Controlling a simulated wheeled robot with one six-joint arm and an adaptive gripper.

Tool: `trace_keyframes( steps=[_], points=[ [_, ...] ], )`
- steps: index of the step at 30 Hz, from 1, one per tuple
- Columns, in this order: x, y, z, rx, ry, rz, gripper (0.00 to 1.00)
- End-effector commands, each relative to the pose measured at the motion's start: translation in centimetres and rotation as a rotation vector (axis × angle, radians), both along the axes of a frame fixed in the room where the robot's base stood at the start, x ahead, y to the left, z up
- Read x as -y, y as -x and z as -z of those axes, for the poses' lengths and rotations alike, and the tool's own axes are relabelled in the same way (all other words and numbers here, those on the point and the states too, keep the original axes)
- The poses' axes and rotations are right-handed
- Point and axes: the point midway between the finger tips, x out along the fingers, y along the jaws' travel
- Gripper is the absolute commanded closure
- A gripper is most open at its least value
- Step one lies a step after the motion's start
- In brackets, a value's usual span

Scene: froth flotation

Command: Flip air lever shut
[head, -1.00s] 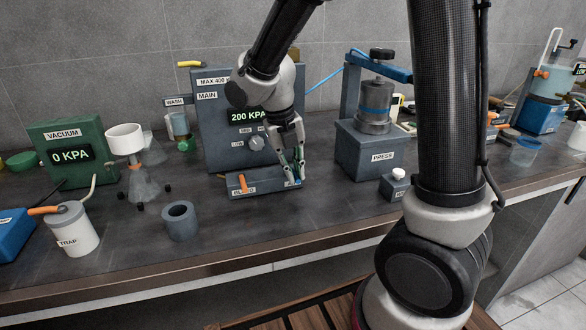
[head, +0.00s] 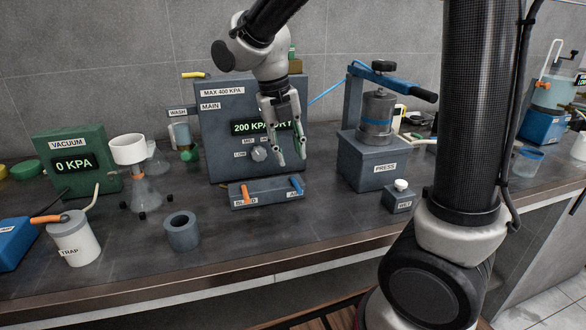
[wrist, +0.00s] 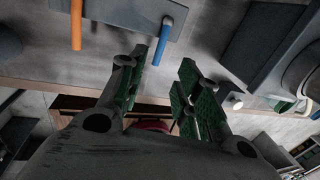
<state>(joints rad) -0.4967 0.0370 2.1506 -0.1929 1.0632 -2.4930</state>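The small grey lever box (head: 268,201) sits on the bench in front of the main panel (head: 222,140). Its orange lever (head: 245,193), on the left, is above a label that reads like "BLEED". The blue lever (head: 296,184), on the right, is above a partly readable label, likely "AIR". It leans up and to the left. In the wrist view, the blue lever (wrist: 162,41) and orange lever (wrist: 76,25) hang from the box edge. My gripper (head: 291,161) is open and empty above the blue lever, apart from it. Its spread green-padded fingers (wrist: 162,75) show in the wrist view.
The panel display (head: 262,128) reads "200 KPA DRY", with a knob (head: 259,154) below. The press (head: 374,160) and a small white-buttoned box (head: 400,197) stand right. A grey ring (head: 182,232), trap (head: 75,240) and flask (head: 144,193) stand left. The bench front is clear.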

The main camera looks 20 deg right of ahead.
Motion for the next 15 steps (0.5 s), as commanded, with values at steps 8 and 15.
trace_keyframes(
  steps=[8,15],
  points=[
    [-0.6,0.0,-3.0,0.000,0.000,0.000,0.66],
    [-0.6,0.0,-3.2,-0.001,0.000,0.000,0.66]
  ],
)
